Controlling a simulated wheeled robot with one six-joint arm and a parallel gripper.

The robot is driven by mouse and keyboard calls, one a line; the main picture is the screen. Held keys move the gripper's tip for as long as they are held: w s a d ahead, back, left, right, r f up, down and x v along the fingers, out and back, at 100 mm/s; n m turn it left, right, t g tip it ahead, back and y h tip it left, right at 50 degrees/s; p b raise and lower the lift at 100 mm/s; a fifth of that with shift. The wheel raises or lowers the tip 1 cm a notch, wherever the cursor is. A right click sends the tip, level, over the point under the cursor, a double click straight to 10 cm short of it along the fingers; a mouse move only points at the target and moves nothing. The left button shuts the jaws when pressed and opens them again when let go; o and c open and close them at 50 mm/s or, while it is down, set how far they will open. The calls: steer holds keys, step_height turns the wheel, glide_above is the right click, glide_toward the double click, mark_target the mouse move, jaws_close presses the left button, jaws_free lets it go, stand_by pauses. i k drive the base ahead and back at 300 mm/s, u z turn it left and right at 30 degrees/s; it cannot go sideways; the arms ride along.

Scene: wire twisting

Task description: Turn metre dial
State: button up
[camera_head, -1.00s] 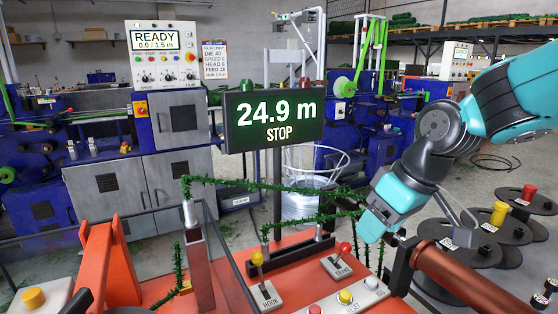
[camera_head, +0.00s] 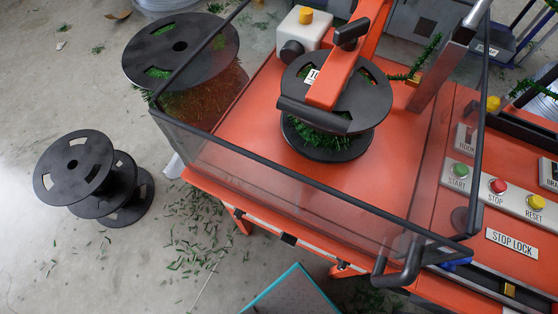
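No dial that I can identify as the metre dial shows now. The control panel with knobs and the metre display from the earlier view are out of the picture. A white box (camera_head: 306,32) with a yellow button (camera_head: 306,15) and a black round part (camera_head: 292,51) stands at the back of the orange machine (camera_head: 235,118); I cannot tell whether that part turns. My gripper is not in view.
A black spool (camera_head: 358,78) with green tinsel sits under an orange arm (camera_head: 345,75), behind a clear guard (camera_head: 270,165). START (camera_head: 461,171), STOP (camera_head: 498,186) and RESET (camera_head: 536,202) buttons are at right. Empty black spools (camera_head: 75,168) stand on the floor at left.

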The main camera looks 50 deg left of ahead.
mark_target(289, 239)
steer(key=u, duration=0.55)
steer(key=k, duration=1.2)
steer(key=u, duration=0.35)
steer(key=i, duration=1)
steer(key=z, duration=0.5)
steer(key=k, duration=1.55)
steer(key=u, duration=0.85)
